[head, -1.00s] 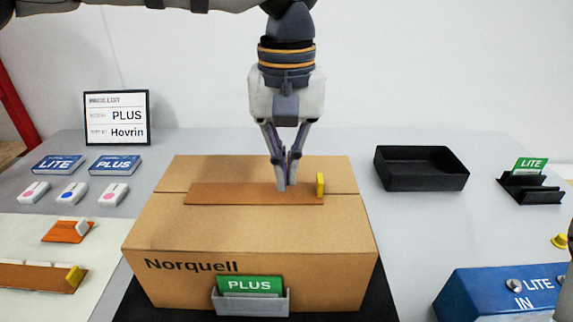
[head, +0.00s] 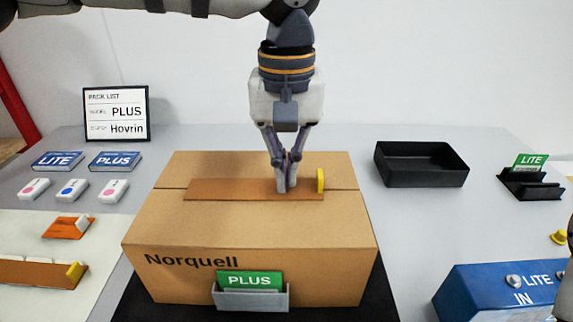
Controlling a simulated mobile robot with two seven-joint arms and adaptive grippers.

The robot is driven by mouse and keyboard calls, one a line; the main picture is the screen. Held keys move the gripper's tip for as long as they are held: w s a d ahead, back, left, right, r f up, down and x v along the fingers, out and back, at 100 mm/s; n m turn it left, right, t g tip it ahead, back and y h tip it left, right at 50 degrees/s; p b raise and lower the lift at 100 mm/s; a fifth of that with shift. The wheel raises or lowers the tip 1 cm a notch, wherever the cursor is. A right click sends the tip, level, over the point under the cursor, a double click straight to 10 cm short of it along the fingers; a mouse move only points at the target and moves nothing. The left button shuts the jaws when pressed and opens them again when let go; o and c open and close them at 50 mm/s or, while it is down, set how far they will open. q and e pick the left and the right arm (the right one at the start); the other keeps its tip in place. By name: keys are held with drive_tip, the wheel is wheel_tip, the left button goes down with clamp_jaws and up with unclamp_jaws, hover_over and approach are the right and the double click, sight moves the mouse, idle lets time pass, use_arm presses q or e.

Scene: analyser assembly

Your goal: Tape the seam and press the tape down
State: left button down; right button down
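A brown cardboard box (head: 250,235) marked Norquell stands closed on a dark mat (head: 135,303). A brown strip of tape (head: 225,190) lies along the seam on its top, with a yellow tab (head: 320,181) standing at its right end. My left gripper (head: 286,189) points straight down with its fingers together. Its fingertips are at the strip, a little left of the yellow tab, and appear to touch it. I see nothing held between them. My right gripper is not in view.
A black tray (head: 420,178) and a black holder with a green LITE card (head: 530,162) stand to the right. A blue LITE box (head: 495,293) is front right. A green PLUS card (head: 250,281) sits in the box's front pocket.

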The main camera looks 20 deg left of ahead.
use_arm(q)
drive_tip(key=shift+f, duration=0.6)
idle(0.6)
drive_tip(key=shift+r+p, duration=0.3)
drive_tip(key=shift+r, duration=2.75)
